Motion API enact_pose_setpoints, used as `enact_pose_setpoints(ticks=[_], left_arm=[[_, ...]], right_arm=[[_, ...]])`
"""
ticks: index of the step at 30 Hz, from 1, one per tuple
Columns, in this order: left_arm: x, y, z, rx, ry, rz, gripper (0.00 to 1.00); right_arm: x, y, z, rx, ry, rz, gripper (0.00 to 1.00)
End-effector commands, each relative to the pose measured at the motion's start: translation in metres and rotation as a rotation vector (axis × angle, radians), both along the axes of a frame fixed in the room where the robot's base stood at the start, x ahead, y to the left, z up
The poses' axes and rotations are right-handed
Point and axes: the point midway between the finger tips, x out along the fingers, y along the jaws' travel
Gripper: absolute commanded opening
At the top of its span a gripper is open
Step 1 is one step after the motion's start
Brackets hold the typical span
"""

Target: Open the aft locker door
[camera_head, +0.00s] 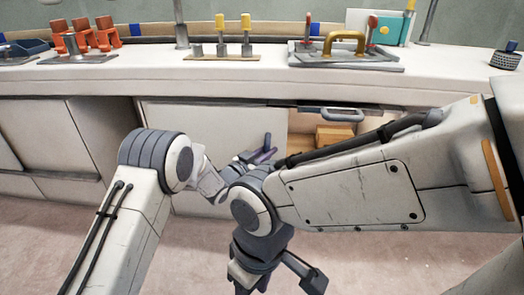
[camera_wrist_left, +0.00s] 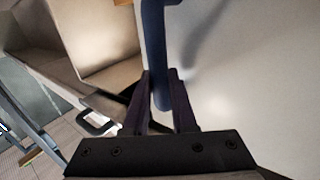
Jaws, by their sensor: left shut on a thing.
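A pale locker door panel (camera_head: 195,130) is under the counter in the head view; it also fills the right of the left wrist view (camera_wrist_left: 250,85). My left gripper (camera_head: 264,152) is at the panel's right side, partly hidden by my right arm. In the left wrist view its dark fingers (camera_wrist_left: 161,100) are on both sides of a blue bar handle (camera_wrist_left: 155,40) and shut on it. Beside the panel, a locker opening shows its inside. My right gripper (camera_head: 278,278) hangs low in the middle, with its two fingers apart and nothing seen between them.
A brown box (camera_head: 333,135) is inside the opening. A grey handle (camera_head: 336,114) juts out under the counter edge above it. The counter (camera_head: 230,75) carries tools, orange parts and a tray with a yellow handle (camera_head: 345,40). My right arm crosses before the opening. Floor in front is clear.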

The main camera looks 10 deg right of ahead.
Motion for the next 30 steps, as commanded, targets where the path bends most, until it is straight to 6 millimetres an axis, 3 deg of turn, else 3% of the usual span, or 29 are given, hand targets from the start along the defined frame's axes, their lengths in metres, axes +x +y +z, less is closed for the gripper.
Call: enact_pose_setpoints(ticks=[10,11,12,23,30], left_arm=[[0.0,0.0,-0.001,0.002,0.001,-0.002,0.0],[0.0,0.0,-0.001,0.002,0.001,-0.001,0.32],[0.0,0.0,-0.001,0.002,0.001,-0.001,0.37],[-0.002,0.006,0.001,0.001,0.002,0.002,0.37],[-0.025,0.038,0.004,0.002,0.005,0.004,0.37]], right_arm=[[0.0,0.0,0.0,0.0,0.0,0.0,0.5],[0.0,0.0,0.0,0.0,0.0,0.0,0.5],[0.0,0.0,0.0,0.0,0.0,0.0,0.5],[0.0,0.0,0.004,0.0,0.0,0.0,0.5],[0.0,0.0,0.027,0.0,0.0,0.0,0.5]])
